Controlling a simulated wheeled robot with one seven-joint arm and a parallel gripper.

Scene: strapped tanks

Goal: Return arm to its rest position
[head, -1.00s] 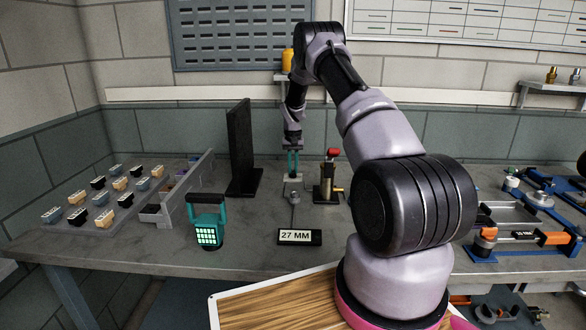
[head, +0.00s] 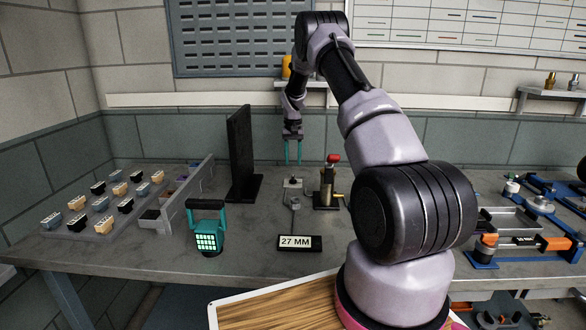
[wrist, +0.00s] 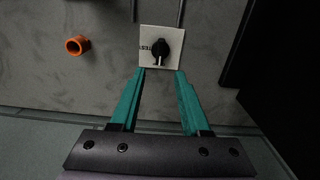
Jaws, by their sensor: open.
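My gripper (head: 292,153) has two teal fingers and hangs pointing down above the workbench in the head view. The fingers are apart with nothing between them, as the wrist view (wrist: 160,95) also shows. Below it on the bench is a small pale square plate (head: 292,183) with a dark knob on top. In the wrist view the plate (wrist: 149,58) lies just beyond the fingertips, with its black knob and partly readable lettering. The gripper is clear above the plate in the head view.
A tall black panel (head: 240,155) stands left of the gripper. A red-topped brass device (head: 328,185) stands to its right. A teal lamp (head: 207,228) and a "27 MM" sign (head: 299,242) are nearer. An orange ring (wrist: 77,45) shows in the wrist view.

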